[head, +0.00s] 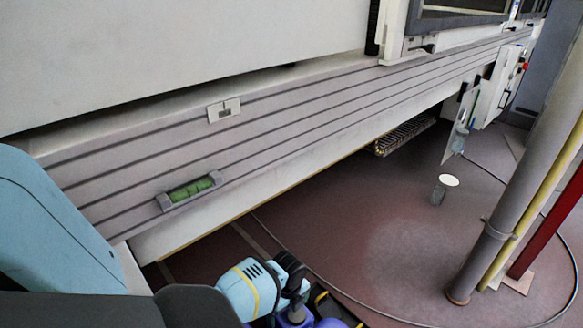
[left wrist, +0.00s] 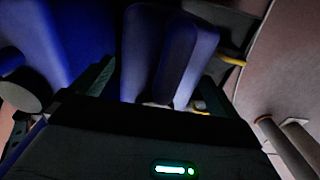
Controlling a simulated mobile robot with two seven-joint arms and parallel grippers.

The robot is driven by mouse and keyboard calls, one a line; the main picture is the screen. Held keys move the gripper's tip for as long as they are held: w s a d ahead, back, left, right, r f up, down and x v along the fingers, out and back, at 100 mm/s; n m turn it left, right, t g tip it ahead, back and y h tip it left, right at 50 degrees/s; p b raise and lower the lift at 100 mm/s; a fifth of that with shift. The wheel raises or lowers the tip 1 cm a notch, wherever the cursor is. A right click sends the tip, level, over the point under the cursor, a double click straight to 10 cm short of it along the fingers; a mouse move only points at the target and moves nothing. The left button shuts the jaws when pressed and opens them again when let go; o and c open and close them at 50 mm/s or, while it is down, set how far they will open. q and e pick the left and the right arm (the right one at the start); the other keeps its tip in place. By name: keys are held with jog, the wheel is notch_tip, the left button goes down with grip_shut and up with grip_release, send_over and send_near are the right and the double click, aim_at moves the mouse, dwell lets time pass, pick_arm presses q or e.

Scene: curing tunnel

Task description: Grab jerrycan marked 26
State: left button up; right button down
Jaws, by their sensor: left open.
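My left gripper (head: 294,292) is low at the bottom edge of the head view, its fingers partly hidden by my wrist. It also shows in the left wrist view (left wrist: 155,88), open, with one dark finger on each side. A blue-violet jerrycan (left wrist: 165,45) stands in front of and seemingly between the fingers; I cannot tell whether they touch it. A bit of blue-violet (head: 297,318) shows under the gripper in the head view. Another large blue body (left wrist: 45,40) is at the left of the left wrist view. No number is readable. My right gripper is out of view.
A long grey ribbed ledge (head: 260,125) with a green spirit level (head: 188,192) runs across above the gripper. A grey post (head: 515,190) and a red post (head: 548,235) stand at the right. The reddish floor (head: 390,230) between is mostly clear, with a cable along it.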

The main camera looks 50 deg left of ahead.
pick_arm(q)
jog(key=shift+c, duration=0.3)
jog(key=shift+w, duration=0.1)
jog(key=c, duration=1.8)
jog(key=shift+r, duration=0.25)
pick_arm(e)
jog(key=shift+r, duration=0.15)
